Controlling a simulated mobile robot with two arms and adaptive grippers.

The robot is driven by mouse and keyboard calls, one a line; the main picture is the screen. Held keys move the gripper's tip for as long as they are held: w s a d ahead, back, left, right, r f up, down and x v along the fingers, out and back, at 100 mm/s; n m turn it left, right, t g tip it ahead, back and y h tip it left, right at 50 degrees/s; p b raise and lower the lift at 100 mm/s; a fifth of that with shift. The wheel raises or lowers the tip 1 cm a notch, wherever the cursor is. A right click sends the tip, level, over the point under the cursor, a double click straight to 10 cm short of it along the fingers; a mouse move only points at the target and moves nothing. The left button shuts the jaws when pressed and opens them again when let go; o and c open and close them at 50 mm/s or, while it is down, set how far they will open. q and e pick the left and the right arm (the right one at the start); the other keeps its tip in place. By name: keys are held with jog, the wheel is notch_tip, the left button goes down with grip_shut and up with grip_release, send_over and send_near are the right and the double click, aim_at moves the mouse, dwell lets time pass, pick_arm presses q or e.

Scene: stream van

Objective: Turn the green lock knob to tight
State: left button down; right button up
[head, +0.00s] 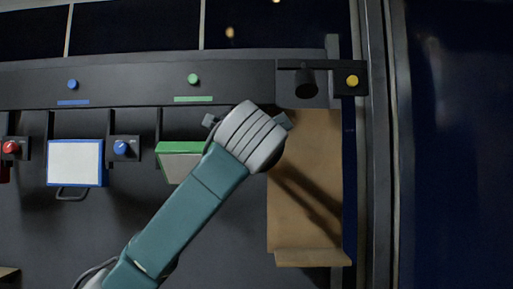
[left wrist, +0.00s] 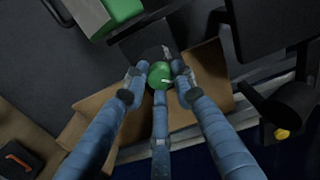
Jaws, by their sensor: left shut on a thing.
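The green lock knob (left wrist: 159,74) shows in the left wrist view, on a dark block, with a pale pointer mark on its face toward the right. My left gripper (left wrist: 159,86) is shut on it, with blue fingers at its left, right and lower sides. In the head view my left arm comes up from the lower left, and its wrist hides the knob and most of the gripper. Any tight marking is too dark or covered to read. My right gripper is in neither view.
A green-topped box (head: 180,148) hangs just left of my wrist. A blue-framed white box (head: 75,163), blue knob (head: 121,148) and red knob (head: 10,147) are farther left. A brown board (head: 306,205) lies right, below a dark cylinder (head: 305,84) and yellow knob (head: 352,80).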

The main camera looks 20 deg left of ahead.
pick_arm(q)
jog(key=shift+f+m, duration=0.25)
jog(key=shift+m, duration=0.35)
jog(key=c, duration=1.6)
grip_release()
jog(key=shift+c, duration=0.2)
jog(key=shift+o, duration=1.2)
jog(key=shift+r, duration=0.15)
jog(key=v, duration=1.2)
